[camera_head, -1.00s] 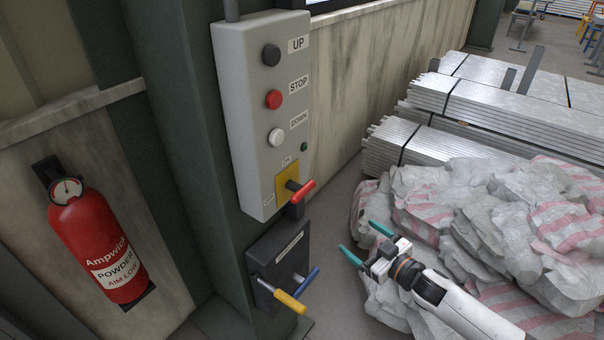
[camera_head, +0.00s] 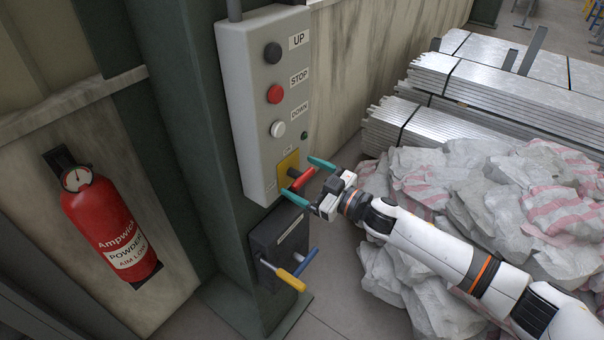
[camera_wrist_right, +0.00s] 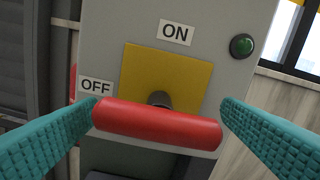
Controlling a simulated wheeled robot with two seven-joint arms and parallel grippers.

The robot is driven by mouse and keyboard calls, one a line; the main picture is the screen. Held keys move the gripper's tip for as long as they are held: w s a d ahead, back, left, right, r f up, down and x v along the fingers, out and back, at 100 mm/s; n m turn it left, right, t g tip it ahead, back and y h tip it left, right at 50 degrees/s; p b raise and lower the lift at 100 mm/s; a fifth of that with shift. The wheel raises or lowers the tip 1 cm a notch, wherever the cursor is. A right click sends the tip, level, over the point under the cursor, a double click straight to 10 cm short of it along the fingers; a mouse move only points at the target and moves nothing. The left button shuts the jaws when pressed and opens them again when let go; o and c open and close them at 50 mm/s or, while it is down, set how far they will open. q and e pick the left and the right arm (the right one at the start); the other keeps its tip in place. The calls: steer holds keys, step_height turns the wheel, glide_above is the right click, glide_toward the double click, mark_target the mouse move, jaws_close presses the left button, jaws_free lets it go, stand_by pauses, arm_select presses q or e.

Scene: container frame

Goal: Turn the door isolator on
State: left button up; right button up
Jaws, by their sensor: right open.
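The door isolator is a red bar handle (camera_head: 303,179) on a short dark shaft, in front of a yellow plate (camera_head: 286,168) low on the grey control box (camera_head: 250,100). In the right wrist view the red handle (camera_wrist_right: 157,124) lies across the picture, below the ON label (camera_wrist_right: 175,33). The OFF label (camera_wrist_right: 96,87) is at the plate's left. My right gripper (camera_head: 308,181) is open at the handle. Its teal fingers (camera_wrist_right: 160,135) stand at the handle's two ends; I cannot tell whether they touch it. My left gripper is not in view.
Black, red and white buttons sit above the isolator. Below is a dark box (camera_head: 277,238) with yellow and blue levers (camera_head: 290,277). A fire extinguisher (camera_head: 110,225) hangs at left. Rubble bags (camera_head: 460,200) and metal stacks (camera_head: 500,90) fill the right.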

steer(key=shift+w+a, duration=0.3)
steer(key=shift+a, duration=0.1)
steer(key=c, duration=1)
